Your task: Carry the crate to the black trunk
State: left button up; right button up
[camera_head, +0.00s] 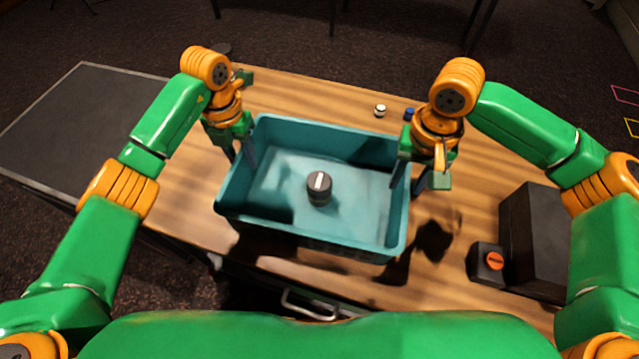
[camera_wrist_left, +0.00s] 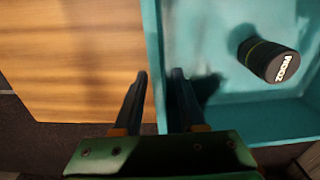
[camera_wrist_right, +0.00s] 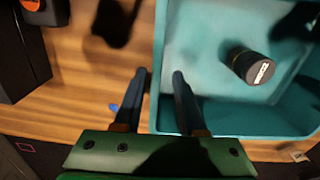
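The teal crate (camera_head: 300,236) stands on the wooden desk, with a dark cylinder (camera_head: 319,187) inside it. My left gripper (camera_head: 244,155) has one finger outside and one inside the crate's left wall; a gap shows between the fingers (camera_wrist_left: 158,75). My right gripper (camera_head: 407,180) straddles the right wall the same way, and its fingers look apart too (camera_wrist_right: 159,75). Both look open around the walls. A low dark flat-topped block (camera_head: 85,115) with a pale edge lies left of the desk; it may be the black trunk.
A black box (camera_head: 535,240) and a small dark block with an orange top (camera_head: 488,262) are at the desk's right. A small white item (camera_head: 380,110) and a blue item (camera_head: 409,114) lie behind the crate. A drawer handle (camera_head: 310,305) shows below the desk's front edge.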

aim_at(251, 183)
pick_arm(q)
jog(key=shift+s+r, duration=0.2)
jog(key=shift+s, duration=0.15)
pick_arm(e)
jog(key=shift+s+r, duration=0.15)
jog(key=shift+s, duration=0.25)
pick_arm(q)
jog(key=shift+w+f, duration=0.15)
jog(key=shift+f, duration=3.5)
pick_arm(e)
jog(key=shift+w+f, duration=0.15)
jog(key=shift+f, duration=3.5)
pick_arm(q)
grip_shut()
pick_arm(e)
grip_shut()
jog(key=shift+r, duration=0.1)
